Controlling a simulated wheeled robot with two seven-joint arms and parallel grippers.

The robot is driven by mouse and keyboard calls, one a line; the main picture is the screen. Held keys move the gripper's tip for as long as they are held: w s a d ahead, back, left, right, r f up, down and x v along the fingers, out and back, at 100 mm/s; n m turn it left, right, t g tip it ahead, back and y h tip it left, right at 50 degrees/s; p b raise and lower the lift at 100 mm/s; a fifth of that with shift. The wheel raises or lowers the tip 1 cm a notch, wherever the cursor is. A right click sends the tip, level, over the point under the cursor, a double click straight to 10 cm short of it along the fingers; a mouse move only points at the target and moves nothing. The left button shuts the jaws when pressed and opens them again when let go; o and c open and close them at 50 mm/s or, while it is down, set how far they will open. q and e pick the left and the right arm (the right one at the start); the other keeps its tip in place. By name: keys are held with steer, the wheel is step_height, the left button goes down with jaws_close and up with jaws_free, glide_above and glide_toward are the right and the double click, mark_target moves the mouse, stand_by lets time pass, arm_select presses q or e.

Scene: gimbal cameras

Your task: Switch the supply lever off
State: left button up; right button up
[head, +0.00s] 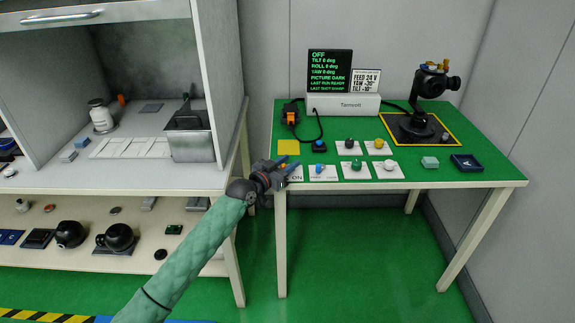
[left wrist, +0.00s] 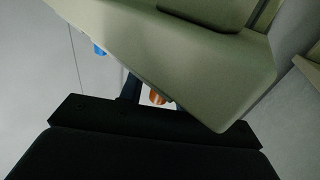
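A white plate lettered "ON" (head: 296,179) lies at the table's front left corner, and my gripper hides most of it, including any lever there. My left gripper (head: 287,164) is over this plate, its two fingers spread apart. In the left wrist view an orange part (left wrist: 157,97) shows close to a dark finger; I cannot tell whether they touch. A blue part (left wrist: 98,50) shows farther left there. The display (head: 330,70) reads OFF, with picture dark. My right gripper is not in view.
The green table (head: 470,178) also bears a blue-knob plate (head: 322,173), green and white knob plates, a white Tarnvelt box (head: 343,105), a camera gimbal (head: 430,90) and a navy tray (head: 467,163). A bench with a hood (head: 110,185) stands left.

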mark_target(282, 168)
arm_select(q)
steer(key=shift+s+f, duration=0.1)
steer(key=shift+s+a, duration=0.2)
steer(key=shift+a, duration=0.1)
steer(key=b+v, duration=0.1)
steer(key=v, duration=0.5)
steer(key=shift+s+a, duration=0.25)
steer(key=shift+s, duration=0.05)
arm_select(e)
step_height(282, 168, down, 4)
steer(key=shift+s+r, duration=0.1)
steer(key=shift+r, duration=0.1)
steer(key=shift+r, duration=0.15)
arm_select(q)
steer(key=shift+a, duration=0.1)
